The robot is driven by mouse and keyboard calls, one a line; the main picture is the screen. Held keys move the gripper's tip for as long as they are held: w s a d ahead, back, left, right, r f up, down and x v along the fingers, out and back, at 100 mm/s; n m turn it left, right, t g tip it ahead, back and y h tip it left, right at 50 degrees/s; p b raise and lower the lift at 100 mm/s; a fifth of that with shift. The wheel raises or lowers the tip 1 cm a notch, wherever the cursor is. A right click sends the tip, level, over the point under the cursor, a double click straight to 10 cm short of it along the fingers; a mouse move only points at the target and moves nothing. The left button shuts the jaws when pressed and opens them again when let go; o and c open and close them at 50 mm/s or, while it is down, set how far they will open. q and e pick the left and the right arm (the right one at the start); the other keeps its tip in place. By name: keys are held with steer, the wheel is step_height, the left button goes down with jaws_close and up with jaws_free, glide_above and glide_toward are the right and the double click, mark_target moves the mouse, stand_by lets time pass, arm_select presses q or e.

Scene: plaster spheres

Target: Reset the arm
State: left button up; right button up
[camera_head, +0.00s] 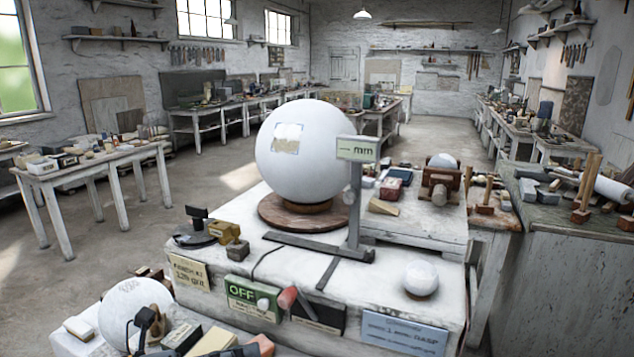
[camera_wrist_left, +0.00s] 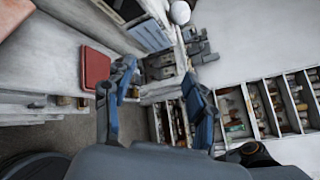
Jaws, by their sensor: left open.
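My left gripper (camera_head: 148,326) shows small and dark at the bottom left of the head view, in front of a white plaster sphere (camera_head: 122,305). In the left wrist view its two blue-grey fingers stand apart, and the gripper (camera_wrist_left: 158,98) holds nothing between them. My right gripper is not in view. A large plaster sphere (camera_head: 305,160) rests on a round wooden base (camera_head: 285,218) on the white bench. A small sphere (camera_head: 421,276) sits near the bench's front edge, and another sphere (camera_head: 443,161) stands farther back.
A grey stand with a gauge display (camera_head: 357,149) rises beside the large sphere. A green OFF sign (camera_head: 243,292) and a red-tipped handle (camera_head: 287,299) are at the bench front. A cluttered table (camera_head: 95,160) stands left, with open floor (camera_head: 190,190) between. A red block (camera_wrist_left: 96,68) lies left of the fingers.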

arm_select(q)
steer(key=w+a+r+n+t+y, duration=0.15)
steer(key=a+n+t+y, duration=0.25)
steer(key=n+t, duration=0.45)
steer(key=w+a+r+n+t+y, duration=0.1)
steer(key=a+r+n+t+y, duration=0.3)
steer(key=n, duration=0.8)
steer(key=s+a+f+n+g+y, duration=0.1)
steer(key=a+f+n+g+y, duration=0.15)
steer(key=f+n+y, duration=0.45)
steer(key=s+a+f+n+g+y, duration=0.2)
steer(key=a+f+n, duration=0.25)
steer(key=f, duration=0.35)
steer(key=s+d+f+n+g+h, duration=0.1)
steer(key=s+d+f+n+g, duration=0.15)
steer(key=s+f+g, duration=0.55)
steer(key=s+d+f+n+g+h, duration=0.2)
steer(key=s+d+f+g, duration=0.2)
steer(key=s+f, duration=0.65)
steer(key=s+f+g, duration=0.1)
steer(key=s+f, duration=0.2)
steer(key=f, duration=2.2)
steer(key=s+a+f+g, duration=0.1)
steer(key=s+a+f, duration=0.2)
steer(key=s+f, duration=1.2)
steer(key=shift+s+f+y, duration=0.3)
steer(key=shift+s+f, duration=0.1)
steer(key=shift+s, duration=0.4)
